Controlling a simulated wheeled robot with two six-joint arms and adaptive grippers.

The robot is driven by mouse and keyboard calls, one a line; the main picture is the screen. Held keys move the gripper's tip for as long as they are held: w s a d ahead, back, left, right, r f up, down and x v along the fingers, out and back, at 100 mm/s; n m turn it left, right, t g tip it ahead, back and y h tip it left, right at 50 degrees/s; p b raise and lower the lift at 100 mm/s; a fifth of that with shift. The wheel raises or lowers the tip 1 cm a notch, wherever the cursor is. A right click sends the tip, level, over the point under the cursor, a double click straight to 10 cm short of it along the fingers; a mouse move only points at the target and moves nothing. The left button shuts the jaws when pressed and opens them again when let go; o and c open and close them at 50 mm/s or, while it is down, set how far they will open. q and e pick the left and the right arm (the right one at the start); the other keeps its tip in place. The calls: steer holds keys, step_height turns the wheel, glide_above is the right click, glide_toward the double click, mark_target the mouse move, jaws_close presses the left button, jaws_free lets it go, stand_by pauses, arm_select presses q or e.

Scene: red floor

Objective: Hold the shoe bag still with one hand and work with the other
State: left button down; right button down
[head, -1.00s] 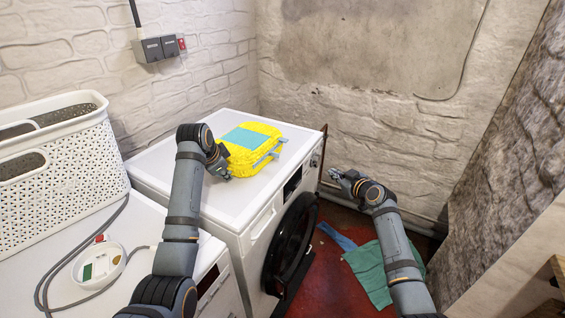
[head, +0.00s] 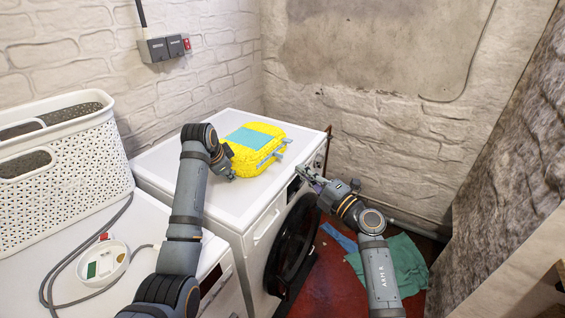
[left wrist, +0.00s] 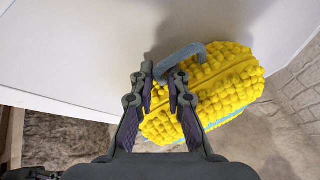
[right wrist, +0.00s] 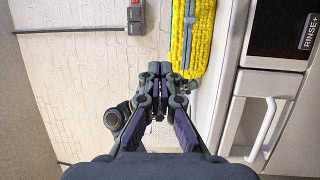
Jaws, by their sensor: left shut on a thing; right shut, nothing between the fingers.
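The shoe bag (head: 254,148) is yellow and nubbly with a light blue top panel. My left gripper (head: 229,170) is at the bag's left end. In the left wrist view its fingers (left wrist: 160,82) are shut on the grey-blue strap loop (left wrist: 178,60) at the end of the bag. My right gripper (head: 305,172) is in the air to the right of the bag, shut and empty. In the right wrist view its fingertips (right wrist: 160,72) are together, and the bag (right wrist: 193,40) with its grey zip strip lies beyond them.
The black round door (head: 292,243) stands at the machine's front. Green cloth (head: 402,262) lies on the red floor.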

mark_target(278, 155)
steer(key=shift+n+g+h, duration=0.3)
steer(key=shift+n+g, duration=0.2)
steer(key=shift+g, duration=0.3)
steer(key=w+a+f, duration=0.1)
steer(key=w+a, duration=0.1)
steer(key=w+a+f, duration=0.1)
steer(key=w+a, duration=0.1)
steer(key=a, duration=0.1)
steer(key=w+a+f, duration=0.1)
steer(key=w+a, duration=0.1)
steer(key=a, duration=0.1)
steer(key=shift+a, duration=0.2)
steer(key=shift+w+d, duration=0.4)
steer(key=shift+w, duration=0.2)
steer(key=shift+w+d, duration=0.35)
steer(key=shift+w, duration=0.2)
steer(key=shift+w+d, duration=0.4)
steer(key=shift+w, duration=0.15)
steer(key=shift+w+d, duration=0.55)
steer(key=shift+w, duration=0.3)
steer(key=shift+w+d, duration=0.5)
steer(key=shift+w, duration=0.35)
steer(key=shift+a, duration=0.1)
